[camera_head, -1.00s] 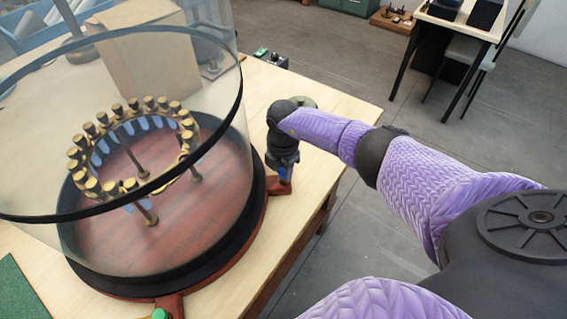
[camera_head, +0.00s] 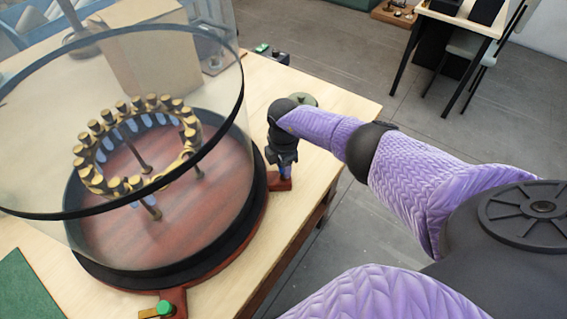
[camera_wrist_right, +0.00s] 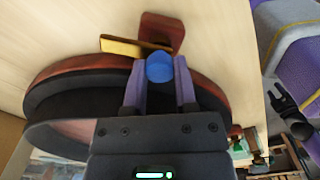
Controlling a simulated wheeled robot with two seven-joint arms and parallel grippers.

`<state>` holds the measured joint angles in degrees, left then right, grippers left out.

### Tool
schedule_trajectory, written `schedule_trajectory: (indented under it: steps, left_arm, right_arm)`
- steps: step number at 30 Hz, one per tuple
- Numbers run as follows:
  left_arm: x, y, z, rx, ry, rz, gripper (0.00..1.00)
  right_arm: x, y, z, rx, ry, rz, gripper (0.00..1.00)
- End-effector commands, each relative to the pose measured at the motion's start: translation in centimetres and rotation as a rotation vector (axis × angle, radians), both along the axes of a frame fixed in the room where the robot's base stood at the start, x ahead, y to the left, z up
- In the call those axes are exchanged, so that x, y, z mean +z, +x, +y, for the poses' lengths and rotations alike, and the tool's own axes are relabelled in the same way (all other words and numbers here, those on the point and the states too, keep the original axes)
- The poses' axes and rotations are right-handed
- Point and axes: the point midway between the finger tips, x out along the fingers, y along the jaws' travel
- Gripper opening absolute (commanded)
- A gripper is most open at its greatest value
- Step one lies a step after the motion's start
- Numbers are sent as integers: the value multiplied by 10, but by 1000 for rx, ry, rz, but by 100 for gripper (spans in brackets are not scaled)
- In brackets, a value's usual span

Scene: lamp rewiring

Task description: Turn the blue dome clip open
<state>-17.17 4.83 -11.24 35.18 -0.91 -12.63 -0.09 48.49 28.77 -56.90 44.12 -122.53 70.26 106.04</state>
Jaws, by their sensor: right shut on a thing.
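The blue dome clip (camera_wrist_right: 160,68) has a round blue knob and a brass bar (camera_wrist_right: 125,47) that points left in the right wrist view. The bar lies by a red-brown lug (camera_wrist_right: 165,28) on the rim of the round base. My right gripper (camera_wrist_right: 160,75) is shut on the blue knob, one purple finger on each side. In the head view my right gripper (camera_head: 283,168) points down at the lug (camera_head: 279,182), beside the base, and mostly hides the clip. My left gripper is not in view.
A glass dome (camera_head: 215,110) stands on the round base (camera_head: 235,225), over a ring of brass-topped pieces (camera_head: 90,125). A green clip (camera_head: 165,308) sits at the front lug. A small dark box (camera_head: 282,57) is behind. Bare tabletop (camera_head: 340,105) lies right of the base.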

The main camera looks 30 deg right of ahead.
Motion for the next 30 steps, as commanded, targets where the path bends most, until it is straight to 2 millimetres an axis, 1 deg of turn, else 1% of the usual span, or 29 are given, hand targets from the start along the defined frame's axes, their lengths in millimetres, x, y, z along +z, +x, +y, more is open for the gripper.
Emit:
schedule_trajectory:
  steps: [2,3,5,6,8,15,17,20,21,24,27,30]
  left_arm:
    - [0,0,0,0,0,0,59]
    - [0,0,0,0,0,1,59]
    - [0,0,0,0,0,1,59]
    - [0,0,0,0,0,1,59]
    - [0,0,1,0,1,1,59]
    - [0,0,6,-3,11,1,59]
    - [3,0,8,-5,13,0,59]
    - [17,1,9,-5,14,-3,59]
    - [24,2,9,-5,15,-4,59]
    - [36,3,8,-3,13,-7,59]
    - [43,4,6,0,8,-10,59]
    - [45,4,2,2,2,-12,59]
  right_arm:
    - [1,1,0,-2,0,-3,0]
    - [1,1,0,-2,0,-3,37]
    - [1,1,0,-1,0,-3,50]
    - [1,1,0,-1,0,-3,58]
    - [1,1,0,-1,0,-2,71]
    - [1,0,0,0,0,-1,71]
    - [5,0,0,1,0,-1,71]
    - [26,1,0,2,1,-4,71]
    - [38,1,-1,2,0,-4,71]
    - [64,1,0,1,0,-5,71]
    - [84,1,0,1,0,-4,71]
    - [96,1,-1,1,0,-3,71]
